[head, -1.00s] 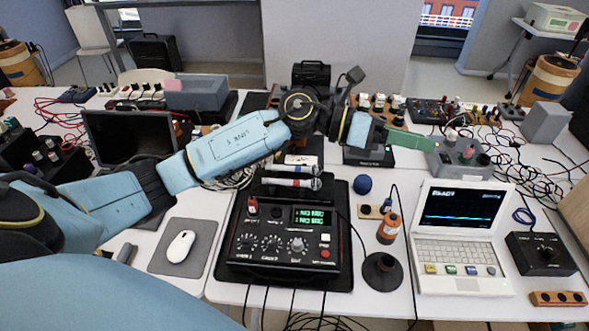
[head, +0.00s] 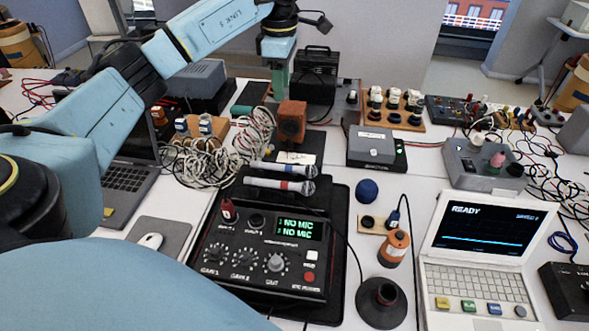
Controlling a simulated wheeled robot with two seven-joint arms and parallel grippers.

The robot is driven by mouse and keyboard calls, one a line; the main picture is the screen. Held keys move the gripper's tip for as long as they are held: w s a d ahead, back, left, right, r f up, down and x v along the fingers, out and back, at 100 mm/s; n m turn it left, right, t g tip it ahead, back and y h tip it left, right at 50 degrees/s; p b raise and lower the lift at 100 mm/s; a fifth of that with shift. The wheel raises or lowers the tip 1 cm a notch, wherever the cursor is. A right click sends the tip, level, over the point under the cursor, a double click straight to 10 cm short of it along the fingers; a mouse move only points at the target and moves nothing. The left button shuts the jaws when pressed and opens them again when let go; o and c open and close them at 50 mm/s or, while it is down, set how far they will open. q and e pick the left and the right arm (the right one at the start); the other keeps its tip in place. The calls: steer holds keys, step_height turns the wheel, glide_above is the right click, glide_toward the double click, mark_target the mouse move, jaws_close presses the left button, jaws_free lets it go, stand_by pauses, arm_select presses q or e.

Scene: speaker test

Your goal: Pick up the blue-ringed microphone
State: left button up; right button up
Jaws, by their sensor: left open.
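The blue-ringed microphone (head: 280,169) lies on its side on the black stand behind the mixer, its mesh head to the right. A second microphone with a red ring (head: 278,186) lies parallel just in front of it. My left gripper (head: 280,82), with green fingers, is behind and above both microphones, pointing down. It is open and apart from them, with nothing seen between the fingers. Its fingertips show small beyond the orange-brown block. My right gripper is not in view.
The black mixer (head: 262,252) reads NO MIC and stands in front of the microphones. An orange-brown block (head: 291,121) and coiled white cables (head: 215,150) are behind them.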

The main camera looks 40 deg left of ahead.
arm_select(q)
steer(key=b, duration=1)
glide_above(287, 166)
step_height(287, 166, down, 12)
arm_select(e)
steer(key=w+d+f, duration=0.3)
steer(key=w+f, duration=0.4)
arm_select(q)
step_height(287, 166, down, 7)
steer(key=shift+w+f+b, duration=0.1)
steer(key=shift+w+b, duration=0.05)
steer(key=shift+b, duration=0.55)
steer(key=shift+s+f+b, duration=0.2)
steer(key=shift+f+b, duration=0.65)
steer(key=shift+f, duration=2.2)
jaws_close()
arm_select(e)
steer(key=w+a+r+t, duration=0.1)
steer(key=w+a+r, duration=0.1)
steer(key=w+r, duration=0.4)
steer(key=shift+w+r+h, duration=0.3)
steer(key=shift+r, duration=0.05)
